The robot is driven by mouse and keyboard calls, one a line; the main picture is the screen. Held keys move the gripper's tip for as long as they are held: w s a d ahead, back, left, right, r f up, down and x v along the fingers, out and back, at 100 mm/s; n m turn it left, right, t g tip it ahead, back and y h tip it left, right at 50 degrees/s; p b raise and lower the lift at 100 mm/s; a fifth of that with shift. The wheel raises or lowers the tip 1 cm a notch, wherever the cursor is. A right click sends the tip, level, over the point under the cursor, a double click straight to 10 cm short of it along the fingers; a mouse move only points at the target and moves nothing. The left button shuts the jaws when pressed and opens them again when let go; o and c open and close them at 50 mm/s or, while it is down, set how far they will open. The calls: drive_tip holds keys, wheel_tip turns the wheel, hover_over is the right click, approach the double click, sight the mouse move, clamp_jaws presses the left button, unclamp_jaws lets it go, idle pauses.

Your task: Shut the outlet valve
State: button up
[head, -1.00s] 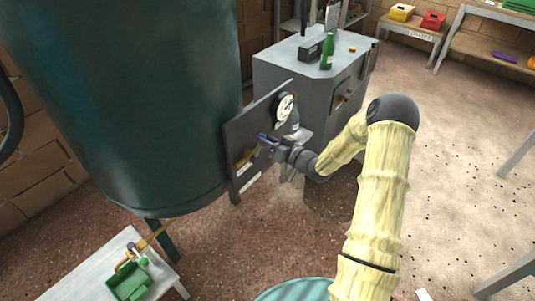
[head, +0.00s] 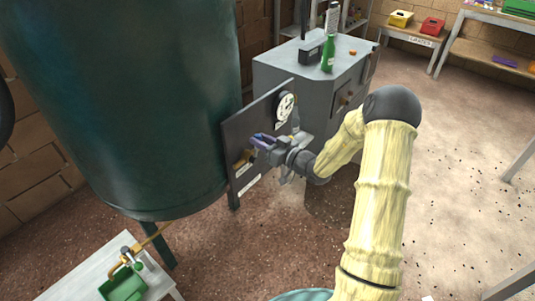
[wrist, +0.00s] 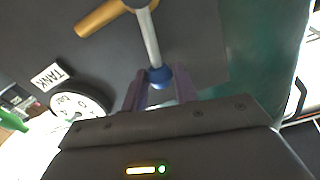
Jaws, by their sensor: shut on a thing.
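A dark panel (head: 238,140) stands beside the big green tank (head: 130,110). A valve on it has a brass body (wrist: 100,18) and a grey lever (wrist: 150,38) ending in a blue knob (wrist: 158,74). My gripper (head: 262,141) is at the panel, and its purple fingers show in the wrist view (wrist: 158,92) on both sides of the blue knob, shut on it. In the head view, the gripper hides most of the lever. I cannot read a label on this valve.
A round gauge (head: 285,107) sits above my gripper on the panel, with a TANK label (wrist: 50,76) near it. A grey cabinet (head: 310,75) with a green bottle (head: 328,53) stands behind. A low white table (head: 90,280) with a tap and green tray is at the lower left.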

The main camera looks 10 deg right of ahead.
drive_tip(key=shift+a+f+b, duration=0.1)
drive_tip(key=shift+f+b, duration=0.05)
drive_tip(key=shift+b, duration=0.3)
drive_tip(key=n+b, duration=0.1)
drive_tip(key=b, duration=0.2)
drive_tip(key=shift+s+a+n, duration=0.3)
drive_tip(key=shift+s+a, duration=0.1)
drive_tip(key=shift+b, duration=0.45)
drive_tip(key=shift+s+a+r+n+b, duration=0.25)
drive_tip(key=shift+n+b, duration=0.15)
drive_tip(key=shift+b, duration=0.25)
drive_tip(key=o, duration=0.8)
drive_tip(key=shift+c, duration=0.2)
drive_tip(key=shift+d, duration=0.1)
